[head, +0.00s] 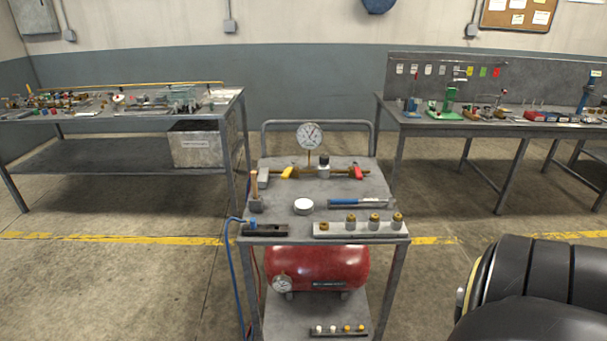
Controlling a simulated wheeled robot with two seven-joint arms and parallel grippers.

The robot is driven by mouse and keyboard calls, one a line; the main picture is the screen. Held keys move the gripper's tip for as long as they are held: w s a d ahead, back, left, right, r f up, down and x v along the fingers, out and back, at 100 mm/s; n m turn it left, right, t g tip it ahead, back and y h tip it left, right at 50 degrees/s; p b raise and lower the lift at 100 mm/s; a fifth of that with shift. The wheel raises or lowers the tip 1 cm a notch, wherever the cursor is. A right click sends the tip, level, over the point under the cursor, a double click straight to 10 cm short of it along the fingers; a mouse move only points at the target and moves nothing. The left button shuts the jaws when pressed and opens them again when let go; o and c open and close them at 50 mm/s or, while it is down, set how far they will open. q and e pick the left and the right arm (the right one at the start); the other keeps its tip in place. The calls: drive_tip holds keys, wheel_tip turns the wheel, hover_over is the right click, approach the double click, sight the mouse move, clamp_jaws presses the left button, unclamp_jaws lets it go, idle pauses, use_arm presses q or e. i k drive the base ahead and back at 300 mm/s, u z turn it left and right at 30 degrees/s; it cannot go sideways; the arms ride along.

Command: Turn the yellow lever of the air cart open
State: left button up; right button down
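The air cart (290,215) stands in front of me, a grey two-shelf metal cart. On its top a brass pipe (338,171) runs left to right. The yellow lever (289,172) sits at the pipe's left end, small and slanted; its exact angle to the pipe is hard to tell. A red lever (359,172) is at the right end. A round gauge (310,136) stands upright behind the pipe. Neither gripper is in view; a black part of my own body fills the lower right corner.
On the cart top are a white round lid (303,206), a blue-handled tool (357,203) and a block with brass fittings (361,228). A red tank (317,267) lies on the lower shelf. A blue hose (232,275) hangs at the left. Cluttered benches stand behind on both sides.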

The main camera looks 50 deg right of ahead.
sight(287, 172)
drive_tip(key=z, duration=0.75)
drive_tip(key=i, duration=0.65)
drive_tip(key=z, duration=0.65)
